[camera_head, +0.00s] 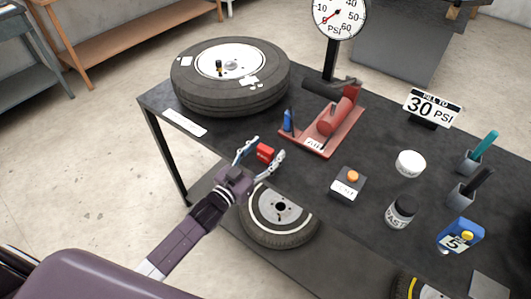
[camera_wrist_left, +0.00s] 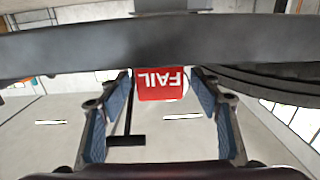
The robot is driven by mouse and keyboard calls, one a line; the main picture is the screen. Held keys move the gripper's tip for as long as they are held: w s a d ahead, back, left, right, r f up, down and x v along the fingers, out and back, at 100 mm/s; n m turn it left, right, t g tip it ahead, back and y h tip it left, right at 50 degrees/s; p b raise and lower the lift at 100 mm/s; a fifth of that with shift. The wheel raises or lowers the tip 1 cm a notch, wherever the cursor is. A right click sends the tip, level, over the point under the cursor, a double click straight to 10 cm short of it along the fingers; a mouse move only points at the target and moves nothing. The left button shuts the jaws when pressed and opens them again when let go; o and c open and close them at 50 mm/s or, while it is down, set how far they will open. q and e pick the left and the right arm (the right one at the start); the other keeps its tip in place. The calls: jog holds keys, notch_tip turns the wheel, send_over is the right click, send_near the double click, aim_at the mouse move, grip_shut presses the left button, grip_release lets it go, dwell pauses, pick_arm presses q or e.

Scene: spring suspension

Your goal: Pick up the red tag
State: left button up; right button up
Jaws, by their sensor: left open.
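The red tag (camera_head: 265,153) is a small block at the table's near left edge in the head view. The left wrist view shows the red tag (camera_wrist_left: 161,85) with upside-down white letters reading FAIL. My left gripper (camera_head: 263,152) is open, with one finger on each side of the tag. In the left wrist view, gaps show between the tag and both blue-padded fingers, which appear apart from it. Part of the tag's top is hidden there by the dark table edge. My right gripper is not in view.
A smaller wheel (camera_head: 284,240) lies on the shelf below, beside my arm.

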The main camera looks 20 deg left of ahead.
pick_arm(q)
jog(key=shift+c, duration=0.3)
jog(key=c, duration=1)
jog(key=shift+c, duration=0.5)
jog(key=shift+r, duration=0.1)
